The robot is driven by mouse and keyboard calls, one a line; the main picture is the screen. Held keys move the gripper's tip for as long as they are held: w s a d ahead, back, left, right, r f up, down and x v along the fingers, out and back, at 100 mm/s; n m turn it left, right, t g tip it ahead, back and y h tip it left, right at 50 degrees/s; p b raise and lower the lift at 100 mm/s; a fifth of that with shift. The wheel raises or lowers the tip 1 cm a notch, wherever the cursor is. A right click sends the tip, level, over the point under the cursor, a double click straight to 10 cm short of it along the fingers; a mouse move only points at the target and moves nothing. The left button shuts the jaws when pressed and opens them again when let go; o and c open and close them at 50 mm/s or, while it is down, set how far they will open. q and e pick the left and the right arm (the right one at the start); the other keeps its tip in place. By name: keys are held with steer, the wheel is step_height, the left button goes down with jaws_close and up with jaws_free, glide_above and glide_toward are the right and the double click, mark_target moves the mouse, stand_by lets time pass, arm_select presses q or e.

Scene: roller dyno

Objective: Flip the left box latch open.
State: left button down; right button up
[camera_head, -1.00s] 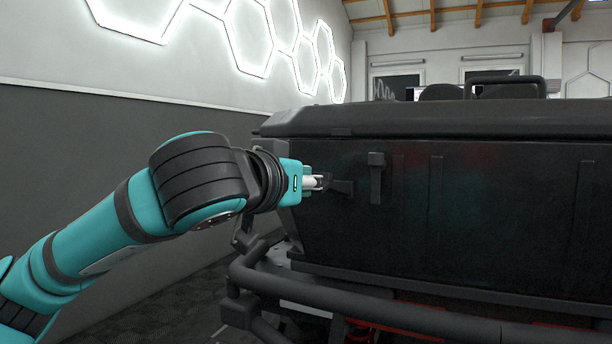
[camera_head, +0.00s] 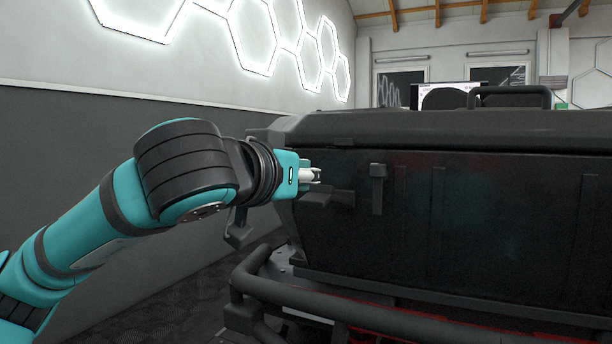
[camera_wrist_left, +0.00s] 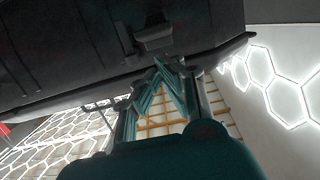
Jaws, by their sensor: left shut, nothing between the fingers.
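The black box (camera_head: 470,225) fills the right of the head view, with its lid (camera_head: 450,125) down. A dark latch (camera_head: 378,187) hangs on its front face below the lid edge, looking upright and flat against it. In the left wrist view, my left gripper's fingers (camera_wrist_left: 164,66) meet at the tips, shut and empty, close to a dark block-shaped fitting (camera_wrist_left: 154,40) on the box. I cannot tell whether they touch it. My right gripper is not in view.
A black tubular bar (camera_head: 290,283) runs below the box front. A grey and white wall (camera_head: 60,150) with lit hexagons stands on the left. A black handle-shaped bar (camera_head: 510,92) rises behind the lid. Open space lies between wall and box.

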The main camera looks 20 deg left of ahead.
arm_select(q)
steer(key=s+f, duration=0.4)
steer(key=s, duration=0.4)
steer(key=shift+a+f+b, duration=0.2)
steer(key=shift+f+b, duration=0.05)
steer(key=shift+b, duration=0.15)
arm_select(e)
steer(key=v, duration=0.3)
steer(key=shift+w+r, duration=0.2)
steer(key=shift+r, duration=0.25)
arm_select(q)
steer(key=shift+s, duration=0.1)
